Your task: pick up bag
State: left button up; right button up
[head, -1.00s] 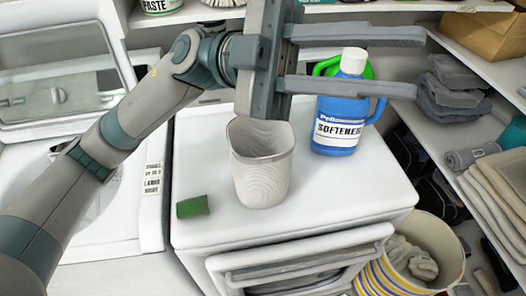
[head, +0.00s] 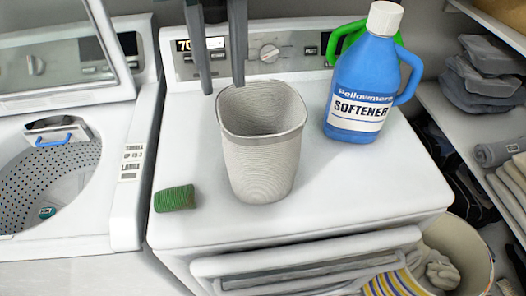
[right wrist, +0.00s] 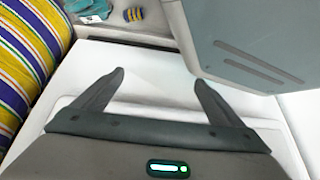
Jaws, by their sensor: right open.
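I cannot make out a plain bag in these views. Striped fabric (right wrist: 28,65) also fills the left of the right wrist view. My left gripper (head: 222,88) is open and empty, its two fingers pointing down over the back of the grey woven bin (head: 262,160). My right gripper (right wrist: 158,78) is open over a white surface, with nothing between its fingers.
The bin, a green sponge (head: 175,198) and a blue softener bottle (head: 362,85) stand on the white dryer (head: 335,190). The open washer (head: 60,225) is at left. Shelves with folded cloths (head: 500,150) are at right. The dryer top's front right is clear.

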pick_arm(q)
jog(key=shift+w+a+r, duration=0.15)
jog(key=shift+a, duration=0.15)
pick_arm(e)
jog(key=shift+w, duration=0.1)
pick_arm(q)
jog(key=p, duration=0.4)
send_over(226, 153)
notch_tip(226, 153, down, 12)
jog(key=shift+d+f, duration=0.15)
pick_arm(e)
jog(key=s+d+f+g, duration=0.1)
jog(key=s+d, duration=0.1)
jog(key=s, duration=0.4)
jog(key=s+d+f+g+h, duration=0.1)
jog(key=s+d+g, duration=0.1)
jog(key=s, duration=0.4)
jog(key=shift+s+d+f, duration=0.2)
jog(key=shift+s+d, duration=0.1)
jog(key=shift+d, duration=0.25)
pick_arm(q)
jog(key=shift+f, duration=0.1)
pick_arm(e)
jog(key=shift+r, duration=0.15)
